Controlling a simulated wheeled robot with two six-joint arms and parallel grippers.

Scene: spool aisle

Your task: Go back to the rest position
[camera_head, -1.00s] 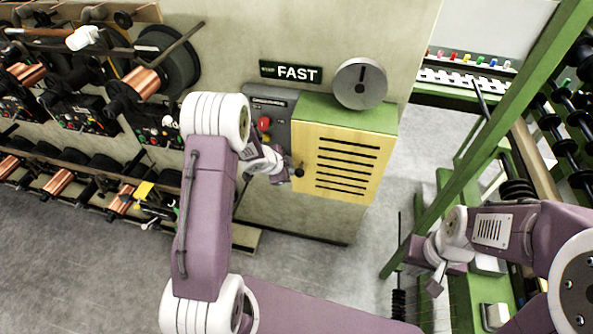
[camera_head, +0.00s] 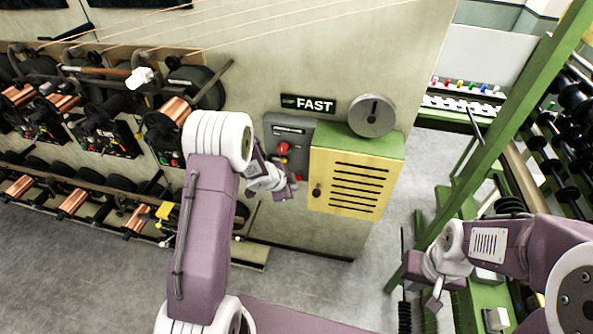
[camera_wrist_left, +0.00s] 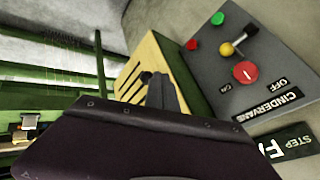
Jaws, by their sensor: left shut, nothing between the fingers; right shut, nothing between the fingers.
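My left gripper (camera_head: 290,191) is shut and empty. In the head view it hangs in front of the wall, just left of the yellow slotted box and below the grey control panel (camera_head: 279,130). In the left wrist view my left gripper (camera_wrist_left: 162,92) points toward the yellow box (camera_wrist_left: 147,55), and the control panel (camera_wrist_left: 232,60) is at the right. I cannot tell the exact gap to the box. My right gripper (camera_head: 433,300) is shut and empty, low at the right beside a green frame. It is small in the picture.
Racks of copper spools (camera_head: 70,203) stand left. A green post (camera_head: 500,130) rises at right.

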